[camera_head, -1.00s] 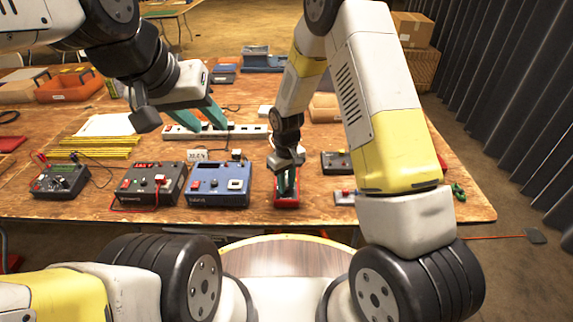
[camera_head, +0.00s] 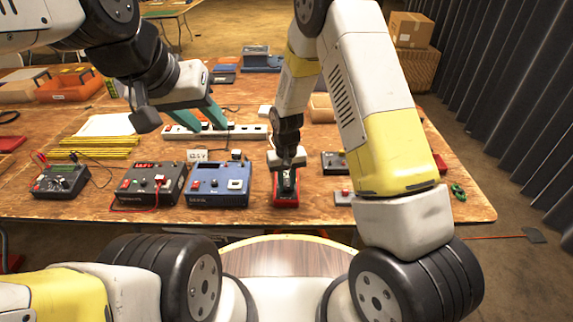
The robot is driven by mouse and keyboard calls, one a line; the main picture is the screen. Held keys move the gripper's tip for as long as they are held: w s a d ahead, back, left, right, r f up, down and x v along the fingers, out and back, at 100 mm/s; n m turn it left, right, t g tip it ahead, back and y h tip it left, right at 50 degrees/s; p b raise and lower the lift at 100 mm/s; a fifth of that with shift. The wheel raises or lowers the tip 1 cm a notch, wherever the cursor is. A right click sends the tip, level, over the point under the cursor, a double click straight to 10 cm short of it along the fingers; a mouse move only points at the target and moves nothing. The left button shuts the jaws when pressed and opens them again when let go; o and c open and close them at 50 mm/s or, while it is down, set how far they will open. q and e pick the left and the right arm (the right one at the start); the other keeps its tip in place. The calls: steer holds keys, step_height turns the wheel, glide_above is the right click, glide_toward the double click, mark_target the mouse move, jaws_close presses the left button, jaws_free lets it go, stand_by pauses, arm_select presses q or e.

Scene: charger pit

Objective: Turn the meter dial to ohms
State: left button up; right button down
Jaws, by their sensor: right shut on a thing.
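The meter looks to be the red-edged device (camera_head: 286,203) near the table's front edge, right of the blue box. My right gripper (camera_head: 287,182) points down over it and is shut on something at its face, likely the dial. The gripper and wrist cover the dial, so its setting cannot be read. My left gripper (camera_head: 211,118) is held above the table at the back, near a white power strip; its two green fingers look apart, with nothing between them.
A blue box (camera_head: 218,186) and a dark box with a red display (camera_head: 148,186) stand left of the meter. Another dark device (camera_head: 60,181) with leads is further left. A small dark device (camera_head: 334,162) lies to the right. The power strip (camera_head: 247,131) lies behind.

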mark_target(287, 187)
steer(key=c, duration=1.2)
jaws_free()
steer(key=shift+r, duration=3.9)
steer(key=shift+r, duration=0.1)
